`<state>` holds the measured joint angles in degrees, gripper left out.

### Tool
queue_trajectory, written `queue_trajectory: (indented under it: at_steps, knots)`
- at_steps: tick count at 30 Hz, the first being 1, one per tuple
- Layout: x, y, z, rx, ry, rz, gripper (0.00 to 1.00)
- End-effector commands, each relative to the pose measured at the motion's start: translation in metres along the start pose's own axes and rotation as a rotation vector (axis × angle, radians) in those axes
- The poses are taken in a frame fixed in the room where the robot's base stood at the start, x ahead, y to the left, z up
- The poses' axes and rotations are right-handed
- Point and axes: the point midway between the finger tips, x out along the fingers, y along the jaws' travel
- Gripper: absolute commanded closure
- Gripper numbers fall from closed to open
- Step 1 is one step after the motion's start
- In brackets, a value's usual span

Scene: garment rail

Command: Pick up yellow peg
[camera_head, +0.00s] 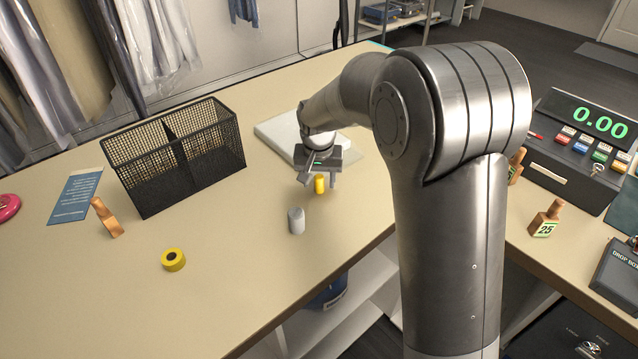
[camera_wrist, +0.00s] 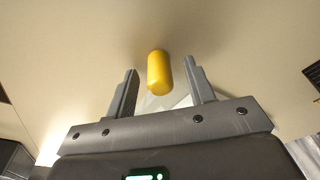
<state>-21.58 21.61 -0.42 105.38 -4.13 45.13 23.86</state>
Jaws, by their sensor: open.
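The yellow peg (camera_head: 320,184) is a small cylinder standing on the tan counter, in front of a pale flat slab, in the head view. My gripper (camera_head: 319,180) is right at it, low over the counter. In the wrist view the yellow peg (camera_wrist: 160,72) shows between the two grey fingers of my gripper (camera_wrist: 160,80), toward their tips. The fingers are apart, with a visible gap on each side of the peg. No contact shows.
A grey peg (camera_head: 296,221) stands just in front of my gripper. A black mesh basket (camera_head: 172,165), a yellow tape roll (camera_head: 173,260) and a wooden piece (camera_head: 107,218) lie to the left. A pale slab (camera_head: 276,133) lies behind.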

Motion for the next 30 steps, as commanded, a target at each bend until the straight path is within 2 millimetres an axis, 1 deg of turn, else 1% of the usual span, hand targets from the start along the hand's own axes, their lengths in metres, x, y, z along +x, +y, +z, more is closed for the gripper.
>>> queue_trajectory:
  at_steps: [3, 9, 26, 30]
  knots:
    - [0.0057, 0.0001, -0.0001, 0.0, 0.001, 0.0, 0.51]
    - [0.0055, 0.0001, -0.0002, 0.0, 0.001, 0.0, 0.52]
    - [0.0052, 0.0001, -0.0003, -0.001, 0.001, 0.0, 0.98]
    - [0.0051, 0.0001, -0.0003, 0.0, 0.002, 0.0, 0.99]
